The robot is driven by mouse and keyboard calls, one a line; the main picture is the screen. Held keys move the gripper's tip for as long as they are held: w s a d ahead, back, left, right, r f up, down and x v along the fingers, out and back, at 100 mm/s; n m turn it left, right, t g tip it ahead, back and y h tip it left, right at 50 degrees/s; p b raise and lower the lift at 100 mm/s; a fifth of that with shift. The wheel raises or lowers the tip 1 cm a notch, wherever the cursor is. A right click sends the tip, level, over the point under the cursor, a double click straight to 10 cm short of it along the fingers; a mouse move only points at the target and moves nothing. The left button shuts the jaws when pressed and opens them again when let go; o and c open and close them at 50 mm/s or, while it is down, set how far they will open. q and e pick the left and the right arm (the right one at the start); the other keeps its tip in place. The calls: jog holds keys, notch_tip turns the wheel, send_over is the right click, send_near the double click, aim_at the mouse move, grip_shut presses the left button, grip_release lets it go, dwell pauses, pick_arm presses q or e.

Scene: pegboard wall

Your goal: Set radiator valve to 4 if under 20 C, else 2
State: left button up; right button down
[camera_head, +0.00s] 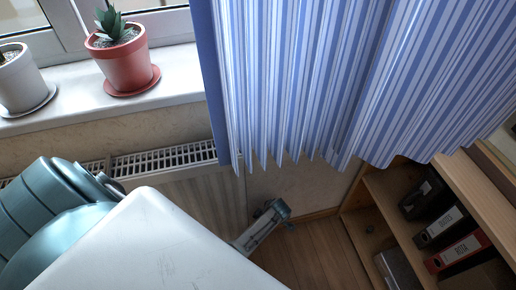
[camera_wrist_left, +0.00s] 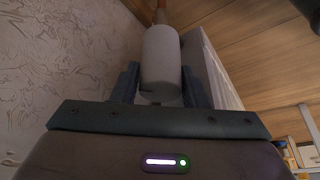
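The radiator valve (camera_wrist_left: 162,60) is a white, rounded cylinder in the left wrist view, with a copper-coloured pipe beyond it. My left gripper (camera_wrist_left: 161,84) has one dark finger on each side, close against it; the fingers look shut on it. Its number marks cannot be read. In the head view my left gripper (camera_head: 268,218) is low, just right of the radiator (camera_head: 185,160), and the valve cannot be made out there. My pale arm link covers part of the radiator. No thermometer or temperature reading shows. My right gripper is out of view.
A striped blue curtain (camera_head: 310,75) hangs above and right of my left gripper. A wooden shelf (camera_head: 380,215) with binders (camera_head: 457,252) stands at the right. A potted plant (camera_head: 124,65) and a white pot (camera_head: 20,80) stand on the windowsill (camera_head: 183,75). Bare floor (camera_head: 312,250) lies between.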

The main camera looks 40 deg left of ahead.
pick_arm(q)
jog(key=o, duration=0.3)
jog(key=p+v, duration=0.3)
jog(key=v, duration=0.7)
jog(key=shift+d+r, duration=0.2)
jog(key=shift+r, duration=0.2)
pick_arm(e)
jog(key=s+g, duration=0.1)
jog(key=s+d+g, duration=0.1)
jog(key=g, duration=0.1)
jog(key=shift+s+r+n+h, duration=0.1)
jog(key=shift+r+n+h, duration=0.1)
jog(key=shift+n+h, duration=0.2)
